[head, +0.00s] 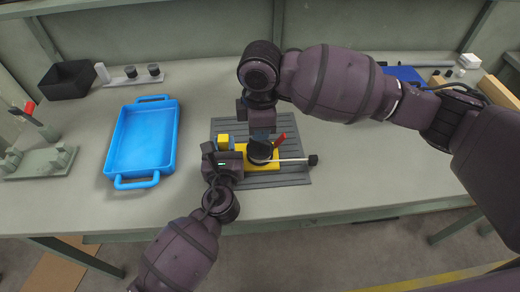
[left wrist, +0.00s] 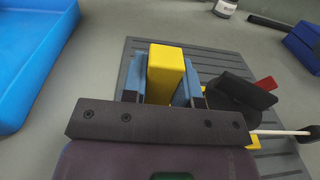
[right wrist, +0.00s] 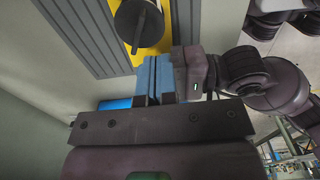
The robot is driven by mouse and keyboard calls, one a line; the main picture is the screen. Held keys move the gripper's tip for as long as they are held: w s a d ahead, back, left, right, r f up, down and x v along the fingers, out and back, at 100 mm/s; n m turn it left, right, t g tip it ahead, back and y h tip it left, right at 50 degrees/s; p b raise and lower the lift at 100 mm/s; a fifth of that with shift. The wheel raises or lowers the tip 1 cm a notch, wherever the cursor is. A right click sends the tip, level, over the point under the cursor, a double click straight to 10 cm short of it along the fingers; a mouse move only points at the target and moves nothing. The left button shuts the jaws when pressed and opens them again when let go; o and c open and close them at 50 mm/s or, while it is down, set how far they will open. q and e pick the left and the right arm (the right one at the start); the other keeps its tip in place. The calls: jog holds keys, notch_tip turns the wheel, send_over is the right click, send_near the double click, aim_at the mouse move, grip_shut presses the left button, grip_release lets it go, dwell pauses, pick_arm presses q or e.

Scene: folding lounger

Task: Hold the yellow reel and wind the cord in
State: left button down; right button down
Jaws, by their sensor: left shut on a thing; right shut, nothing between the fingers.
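The yellow reel (head: 268,163) sits on a dark grooved mat (head: 290,177), with a black drum on it and a red lever (head: 280,140) beside the drum. A pale thin strand (head: 290,160), likely the cord, runs right from the drum to a black end piece (head: 313,160). My left gripper (head: 224,148) is shut on the reel's upright yellow block, seen between its blue fingers in the left wrist view (left wrist: 166,72). My right gripper (head: 262,135) is shut and empty over the drum. In the right wrist view its fingers (right wrist: 155,75) are close to the black drum (right wrist: 140,22); contact is unclear.
A blue tray (head: 111,145) lies to the left. A black box (head: 68,80) and a strip with black knobs (head: 135,77) stand at the back left. A grey fixture with a red lever (head: 42,160) is at far left.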

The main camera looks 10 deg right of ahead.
aim_at(260, 149)
jog(key=shift+f, duration=0.1)
dwell(0.3)
jog(key=w+d+r+m, duration=0.15)
jog(key=w+m, duration=0.35)
jog(key=m, duration=1.3)
jog(key=shift+w+f, duration=0.1)
jog(key=shift+f, duration=3.65)
jog(key=shift+w+a, duration=0.15)
jog(key=shift+a, duration=0.45)
